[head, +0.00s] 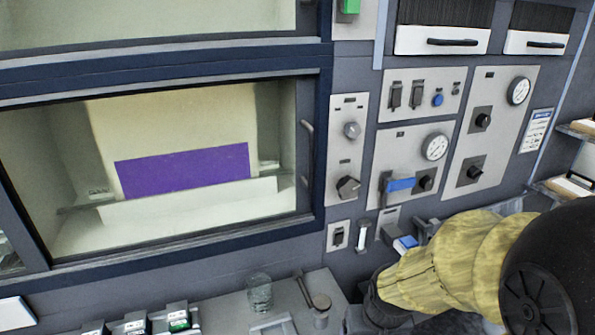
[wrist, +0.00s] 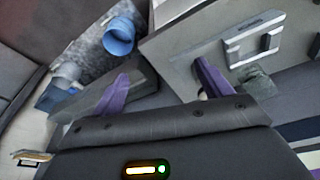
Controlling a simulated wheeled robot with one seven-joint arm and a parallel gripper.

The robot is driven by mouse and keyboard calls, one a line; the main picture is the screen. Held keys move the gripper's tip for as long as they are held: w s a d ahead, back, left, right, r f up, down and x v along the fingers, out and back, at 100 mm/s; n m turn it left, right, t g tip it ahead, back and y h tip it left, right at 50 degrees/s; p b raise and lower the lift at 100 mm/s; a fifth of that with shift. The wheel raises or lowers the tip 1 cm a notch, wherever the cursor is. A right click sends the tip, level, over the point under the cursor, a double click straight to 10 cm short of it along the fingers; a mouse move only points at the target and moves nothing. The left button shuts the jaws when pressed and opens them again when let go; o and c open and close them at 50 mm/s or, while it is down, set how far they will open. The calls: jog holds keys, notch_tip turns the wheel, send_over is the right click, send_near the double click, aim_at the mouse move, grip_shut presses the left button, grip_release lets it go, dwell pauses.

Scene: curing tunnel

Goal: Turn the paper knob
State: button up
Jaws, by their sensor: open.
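Several dark knobs are on the wall panels in the head view: a large one (head: 348,188) beside the oven window, one (head: 426,181) below a gauge, and an upper (head: 483,120) and lower one (head: 475,172) on the right panel. I cannot read which is the paper knob. My gripper (wrist: 160,84) shows in the wrist view as two purple fingers spread apart, with nothing seen between them. A blue round part (wrist: 119,36) is beyond the left finger, apart from it. In the head view my yellow-sleeved arm is at lower right, below the panels; the fingers cannot be made out there.
A blue-handled lever (head: 400,185) sticks out left of the knob below the gauge (head: 435,147). A glass (head: 260,292) and a small metal post stand on the counter below. A plate with a pale bracket (wrist: 254,42) is close beyond the right finger.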

jog(key=w+d+r+n+t+b, duration=0.1)
jog(key=w+d+r+t, duration=0.25)
jog(key=w, duration=0.25)
jog(key=w+d+r+n+t+b, duration=0.1)
jog(key=w+d+r+t+b, duration=0.15)
jog(key=w+t, duration=0.25)
notch_tip(320, 180, up, 9)
jog(key=w+n+t+y+b, duration=0.1)
jog(key=n+t+y, duration=0.4)
jog(key=t, duration=0.1)
jog(key=shift+a+f+n+y, duration=0.2)
jog(key=shift+n+y, duration=0.1)
jog(key=shift+w, duration=0.2)
jog(key=p+x, duration=0.1)
jog(key=p, duration=0.1)
jog(key=p+x, duration=0.2)
jog(key=p, duration=0.1)
jog(key=p+x, duration=0.2)
jog(key=shift+s+r+p, duration=0.1)
jog(key=shift+r+p, duration=0.15)
jog(key=shift+p, duration=0.05)
